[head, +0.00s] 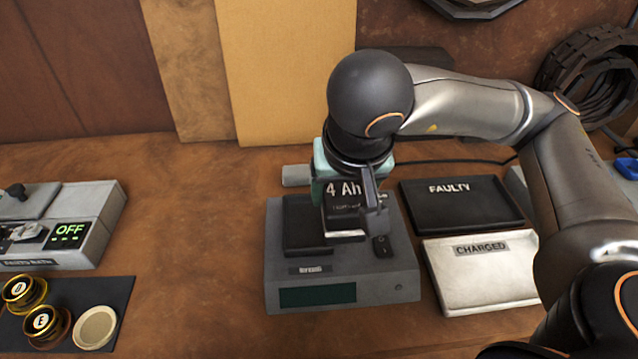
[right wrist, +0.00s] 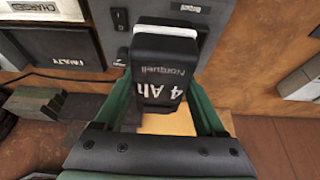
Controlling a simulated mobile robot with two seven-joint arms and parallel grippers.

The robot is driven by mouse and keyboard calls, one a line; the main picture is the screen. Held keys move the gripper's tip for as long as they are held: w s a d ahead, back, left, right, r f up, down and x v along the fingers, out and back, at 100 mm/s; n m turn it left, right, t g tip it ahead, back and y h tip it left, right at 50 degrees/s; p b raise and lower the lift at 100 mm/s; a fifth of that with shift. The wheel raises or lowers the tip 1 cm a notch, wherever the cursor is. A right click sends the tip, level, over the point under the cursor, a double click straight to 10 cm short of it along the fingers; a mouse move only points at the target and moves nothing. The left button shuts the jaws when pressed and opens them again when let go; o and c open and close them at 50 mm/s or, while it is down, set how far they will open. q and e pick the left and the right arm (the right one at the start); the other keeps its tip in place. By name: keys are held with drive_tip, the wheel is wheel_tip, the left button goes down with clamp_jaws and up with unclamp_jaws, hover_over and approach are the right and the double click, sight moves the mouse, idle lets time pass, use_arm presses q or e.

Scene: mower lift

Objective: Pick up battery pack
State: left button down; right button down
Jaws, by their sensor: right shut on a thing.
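The battery pack (head: 342,210) is a black block marked "4 Ah", with a pale end face. My right gripper (head: 345,190) is shut on it, above the right part of the grey charger (head: 340,265). In the right wrist view the pack (right wrist: 168,65) sits between the two green fingers of the gripper (right wrist: 165,100). I cannot tell whether the pack touches the charger. The charger has a dark empty-looking bay (head: 305,225) on its left, a dark display on its front and a black switch. My left gripper is not in view.
Right of the charger lie a black "FAULTY" tray (head: 462,203) and a white "CHARGED" tray (head: 480,280), both empty. A grey device with an "OFF" display (head: 68,235) and a dark mat (head: 110,295) with gold-rimmed pieces are at left. The table between is clear.

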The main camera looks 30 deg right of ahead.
sight(365, 204)
drive_tip(key=s, duration=0.2)
drive_tip(key=s+r, duration=0.1)
drive_tip(key=shift+s+d+r+b, duration=0.1)
drive_tip(key=shift+d+b, duration=0.15)
drive_tip(key=shift+b, duration=0.1)
drive_tip(key=shift+s+r+b, duration=0.3)
drive_tip(key=shift+s+b, duration=0.2)
drive_tip(key=shift+b, duration=0.25)
drive_tip(key=shift+s+r, duration=0.2)
drive_tip(key=shift+s, duration=0.15)
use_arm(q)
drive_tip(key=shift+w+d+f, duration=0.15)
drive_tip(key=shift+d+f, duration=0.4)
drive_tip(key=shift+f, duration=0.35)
